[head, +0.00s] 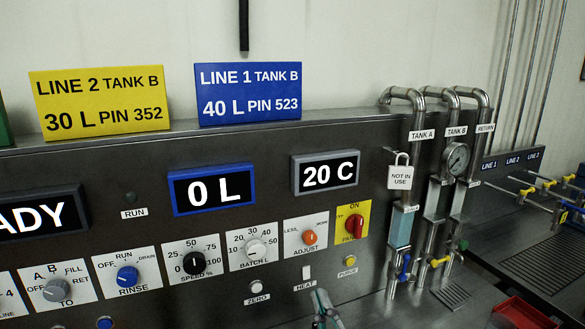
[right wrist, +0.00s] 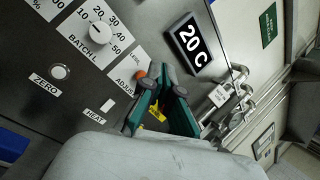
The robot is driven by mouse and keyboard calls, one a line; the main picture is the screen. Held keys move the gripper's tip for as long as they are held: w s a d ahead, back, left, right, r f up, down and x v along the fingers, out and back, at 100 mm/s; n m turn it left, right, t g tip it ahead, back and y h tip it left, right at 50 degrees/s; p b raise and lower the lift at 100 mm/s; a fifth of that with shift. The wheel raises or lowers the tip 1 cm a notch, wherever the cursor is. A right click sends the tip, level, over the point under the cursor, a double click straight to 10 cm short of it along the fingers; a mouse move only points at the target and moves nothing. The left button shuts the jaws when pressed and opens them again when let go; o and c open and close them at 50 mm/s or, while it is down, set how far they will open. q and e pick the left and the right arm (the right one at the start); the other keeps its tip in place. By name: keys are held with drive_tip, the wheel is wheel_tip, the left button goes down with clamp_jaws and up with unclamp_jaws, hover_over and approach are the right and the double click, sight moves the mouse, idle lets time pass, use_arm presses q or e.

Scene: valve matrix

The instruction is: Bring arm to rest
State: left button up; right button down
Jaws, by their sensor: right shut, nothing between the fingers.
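My right gripper (head: 321,297) shows at the bottom edge of the head view, in front of the grey control panel (head: 110,178) and below the HEAT switch (head: 306,272). Its teal fingers are shut with nothing between them. In the right wrist view the right gripper (right wrist: 160,80) points at the panel, and its tips overlap the orange ADJUST knob (right wrist: 140,73). I cannot tell from that view whether they touch it. In the head view the orange ADJUST knob (head: 309,237) stands clear above the gripper. My left gripper is not in view.
The panel carries several knobs, a blue-framed display (head: 212,189) reading 0 L and a grey-framed one (head: 325,174) reading 20 C. To the right stand metal pipes (head: 417,130) with a padlock tag (head: 400,178). A red tray (head: 523,312) lies at the lower right.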

drive_tip(key=s+f+n+g+y, duration=0.2)
drive_tip(key=s+f+n+g, duration=0.9)
drive_tip(key=f+n, duration=0.65)
drive_tip(key=s+d+f+n+g+h, duration=0.4)
drive_tip(key=s+d+n, duration=0.1)
drive_tip(key=s+d, duration=0.2)
drive_tip(key=s+d+f+n+g+h, duration=0.3)
drive_tip(key=s+d+n+h, duration=0.15)
drive_tip(key=s+d, duration=0.35)
wheel_tip(320, 180, down, 33)
drive_tip(key=s+g+b, duration=0.2)
drive_tip(key=b, duration=0.4)
use_arm(q)
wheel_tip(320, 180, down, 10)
drive_tip(key=b, duration=0.4)
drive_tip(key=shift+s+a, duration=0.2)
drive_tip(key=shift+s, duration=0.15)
use_arm(e)
drive_tip(key=s+d+f+g, duration=0.1)
drive_tip(key=s+d+f, duration=0.2)
drive_tip(key=s+f, duration=1.3)
wheel_tip(320, 180, down, 4)
drive_tip(key=shift+s+d+r+n, duration=0.1)
drive_tip(key=shift+s+d+n, duration=0.05)
drive_tip(key=shift+n, duration=0.25)
